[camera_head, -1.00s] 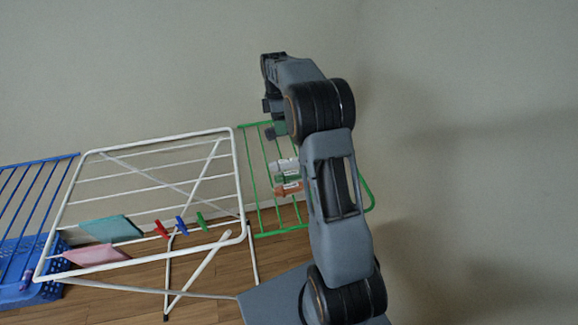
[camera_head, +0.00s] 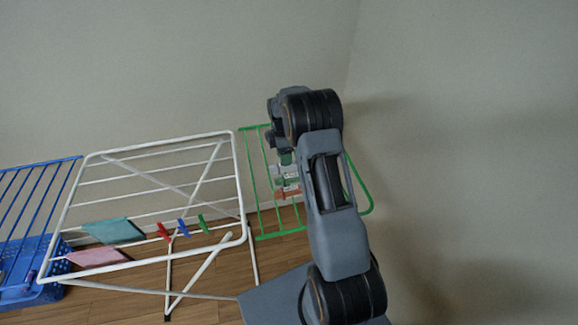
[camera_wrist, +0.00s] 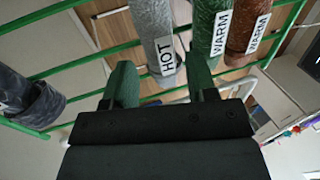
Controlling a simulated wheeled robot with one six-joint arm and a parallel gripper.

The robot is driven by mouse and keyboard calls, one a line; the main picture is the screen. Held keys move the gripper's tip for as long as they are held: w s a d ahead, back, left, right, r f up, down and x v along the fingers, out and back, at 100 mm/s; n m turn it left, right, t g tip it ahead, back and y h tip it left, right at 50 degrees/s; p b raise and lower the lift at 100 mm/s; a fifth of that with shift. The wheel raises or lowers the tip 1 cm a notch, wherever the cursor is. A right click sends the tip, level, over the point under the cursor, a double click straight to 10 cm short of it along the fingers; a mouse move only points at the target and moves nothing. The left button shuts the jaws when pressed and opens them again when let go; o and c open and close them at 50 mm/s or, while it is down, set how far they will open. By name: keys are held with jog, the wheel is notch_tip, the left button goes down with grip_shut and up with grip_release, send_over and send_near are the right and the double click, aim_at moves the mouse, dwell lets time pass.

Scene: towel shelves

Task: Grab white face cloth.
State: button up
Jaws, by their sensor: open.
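The cloth rolls hang on the green rack. A pale grey-white roll labelled HOT (camera_wrist: 153,25) is in the upper middle of the wrist view. It appears in the head view as a small whitish roll (camera_head: 284,170), partly hidden by my arm. My gripper (camera_wrist: 160,75) is open, its two green fingers apart. In the wrist view the lower end of the HOT roll shows between the fingers; I see no grip on it. A green roll labelled WARM (camera_wrist: 209,25) is just right of it, beyond the right finger.
A brown roll labelled WARM (camera_wrist: 246,25) lies further right. A dark grey roll (camera_wrist: 35,100) is at far left. The green rack's bars (camera_wrist: 85,58) run across close to my fingers. A white drying rack (camera_head: 150,138) with cloths and pegs stands left in the head view.

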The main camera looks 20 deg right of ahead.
aim_at(289, 167)
jog(key=shift+p+x, duration=0.5)
jog(key=shift+x, duration=1.45)
jog(key=c, duration=0.6)
